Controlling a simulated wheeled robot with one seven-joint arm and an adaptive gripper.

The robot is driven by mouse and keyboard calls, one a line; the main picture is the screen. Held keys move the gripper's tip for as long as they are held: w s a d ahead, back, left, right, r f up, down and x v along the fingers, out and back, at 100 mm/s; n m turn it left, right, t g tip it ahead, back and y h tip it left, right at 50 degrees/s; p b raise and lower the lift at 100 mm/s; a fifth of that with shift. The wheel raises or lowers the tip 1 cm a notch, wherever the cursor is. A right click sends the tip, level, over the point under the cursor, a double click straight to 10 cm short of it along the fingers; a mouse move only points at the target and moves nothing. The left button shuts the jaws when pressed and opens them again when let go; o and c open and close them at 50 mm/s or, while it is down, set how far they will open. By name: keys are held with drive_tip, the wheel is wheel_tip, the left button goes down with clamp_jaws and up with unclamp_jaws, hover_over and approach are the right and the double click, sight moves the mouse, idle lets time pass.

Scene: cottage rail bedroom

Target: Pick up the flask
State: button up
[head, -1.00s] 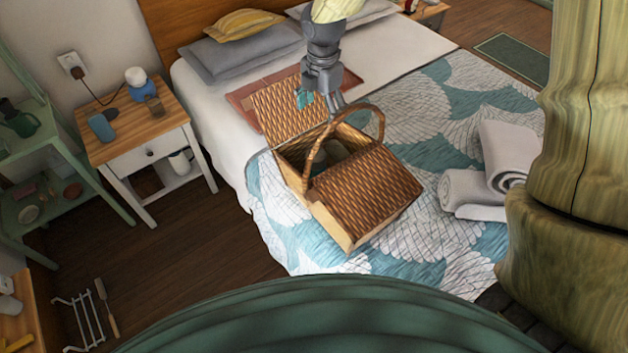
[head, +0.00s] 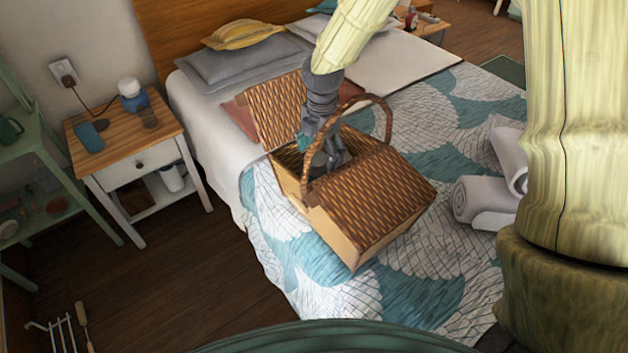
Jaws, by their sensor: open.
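A wicker picnic basket (head: 375,205) stands on the bed with its far lid raised and its near lid shut. My gripper (head: 331,163) is open and reaches down into the basket's open half, behind the arched handle (head: 387,125). Its fingertips are partly hidden by the handle and the basket's inside is dark. I cannot make out a flask for sure; whatever lies in the basket is mostly hidden by my gripper and the near lid. I cannot tell whether the fingers touch anything.
Rolled pale towels (head: 487,195) lie on the bed to the right of the basket. A nightstand (head: 115,150) at left holds a blue-and-white container (head: 132,95), a small cup (head: 148,117) and a blue item (head: 88,137). Pillows (head: 245,62) lie at the headboard.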

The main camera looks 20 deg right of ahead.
sight(317, 171)
drive_tip(key=shift+w+a+f+p, duration=0.1)
drive_tip(key=shift+f+p, duration=0.05)
drive_tip(key=shift+f, duration=1.2)
drive_tip(key=shift+w+a+f+p, duration=0.1)
drive_tip(key=shift+w+f+p, duration=0.05)
drive_tip(key=shift+f, duration=1.25)
drive_tip(key=shift+w+a+f+p, duration=0.1)
drive_tip(key=shift+f+p, duration=0.05)
drive_tip(key=shift+f, duration=1.2)
drive_tip(key=c, duration=1.4)
drive_tip(key=shift+r, duration=0.1)
drive_tip(key=shift+c, duration=0.2)
